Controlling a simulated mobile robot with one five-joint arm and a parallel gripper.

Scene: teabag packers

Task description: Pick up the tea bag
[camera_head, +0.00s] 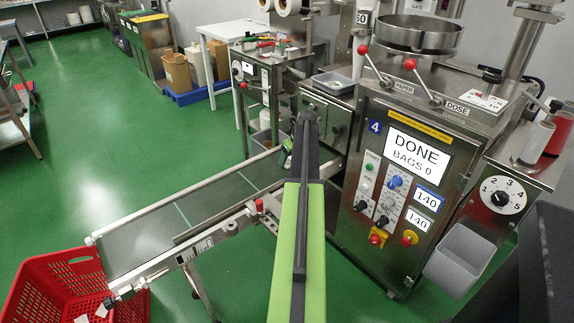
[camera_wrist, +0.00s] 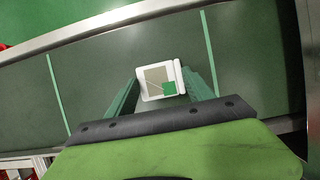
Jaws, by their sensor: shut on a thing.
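The tea bag (camera_wrist: 157,77) is a small white packet with a beige panel and a green square, seen in the wrist view. It is between the two dark green fingers of my gripper (camera_wrist: 161,84), which is shut on it. Behind it in that view is the dark green conveyor belt (camera_wrist: 95,80); I cannot tell whether the bag touches the belt. In the head view my gripper (camera_head: 287,150) is over the upper right part of the belt (camera_head: 165,233), mostly hidden by my arm. The tea bag is hidden there.
The packing machine (camera_head: 365,200) stands right of the belt, its screen reading "DONE BAGS 0". A red crate (camera_head: 45,265) with white pieces in it is below the belt's lower left end. Metal rails edge the belt. Green floor to the left is free.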

